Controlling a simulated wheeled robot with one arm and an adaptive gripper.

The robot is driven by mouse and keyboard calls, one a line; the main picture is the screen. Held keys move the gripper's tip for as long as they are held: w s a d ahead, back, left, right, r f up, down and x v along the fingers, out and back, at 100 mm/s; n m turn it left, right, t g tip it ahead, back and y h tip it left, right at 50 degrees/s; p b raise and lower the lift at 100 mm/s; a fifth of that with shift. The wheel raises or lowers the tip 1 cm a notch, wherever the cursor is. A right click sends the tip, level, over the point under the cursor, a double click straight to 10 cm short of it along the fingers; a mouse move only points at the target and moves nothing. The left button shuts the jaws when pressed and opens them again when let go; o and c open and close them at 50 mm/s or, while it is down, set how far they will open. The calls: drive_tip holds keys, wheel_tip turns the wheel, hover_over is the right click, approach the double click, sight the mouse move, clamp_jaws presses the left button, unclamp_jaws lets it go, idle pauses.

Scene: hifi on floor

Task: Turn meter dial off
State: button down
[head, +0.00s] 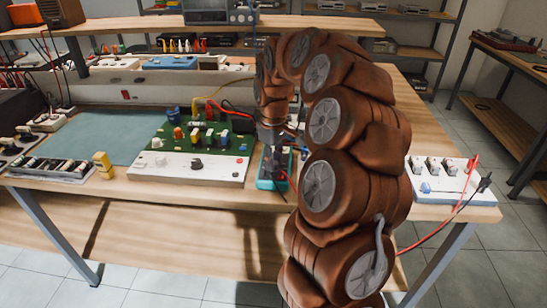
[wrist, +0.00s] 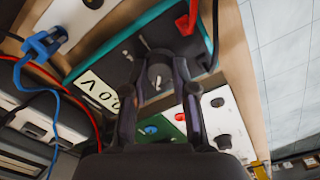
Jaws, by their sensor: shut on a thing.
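The meter (head: 265,182) lies on the workbench in the head view, with a teal edge and partly hidden behind my arm. In the wrist view the meter (wrist: 119,52) has a dark face, a teal border and a pale display with large digits and a V. Its round dark dial (wrist: 160,75) sits between my fingertips. My gripper (wrist: 159,66) is shut on the dial, one finger on each side. In the head view my gripper (head: 271,138) points down over the meter; its fingertips are hard to make out there.
A green circuit board (head: 213,140) on a white base with knobs stands left of the meter. A white panel (head: 440,181) with a red lead lies at the right. A red plug (wrist: 187,20) and a blue plug (wrist: 40,45) are near the meter. A teal mat (head: 95,137) lies left.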

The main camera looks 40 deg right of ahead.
drive_tip(key=n+p, duration=0.1)
drive_tip(key=n, duration=0.3)
drive_tip(key=shift+r+n, duration=0.1)
drive_tip(key=shift+n, duration=0.2)
drive_tip(key=shift+a+n+p, duration=0.1)
drive_tip(key=shift+n+p, duration=0.75)
drive_tip(key=shift+n, duration=1.05)
drive_tip(key=c, duration=0.9)
unclamp_jaws()
wheel_tip(320, 180, up, 12)
